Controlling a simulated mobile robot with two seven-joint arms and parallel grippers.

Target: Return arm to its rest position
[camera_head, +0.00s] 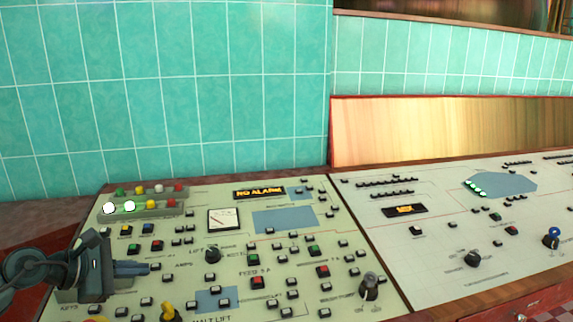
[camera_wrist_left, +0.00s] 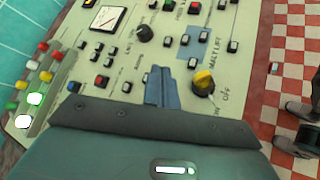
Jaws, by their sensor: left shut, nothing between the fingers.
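My left gripper (camera_head: 132,268) comes in from the left in the head view. Its fingers are shut with nothing between them, over the left part of the pale control panel (camera_head: 345,292). In the left wrist view the shut fingers (camera_wrist_left: 161,88) point at the panel, beside a yellow knob (camera_wrist_left: 203,82) that is near the panel's edge. Whether the fingertips touch the panel cannot be told. The yellow knob also shows at the bottom of the head view (camera_head: 170,313). My right gripper is in neither view.
The panel carries several buttons, a black knob (camera_head: 213,254), a dial meter (camera_head: 223,220), a lit "NO ALARM" display (camera_head: 259,192) and a grey-topped switch (camera_head: 369,286). A second panel (camera_head: 450,235) adjoins on the right. A green tiled wall (camera_head: 170,90) stands behind. Red-and-white floor (camera_wrist_left: 288,60) lies beyond the panel edge.

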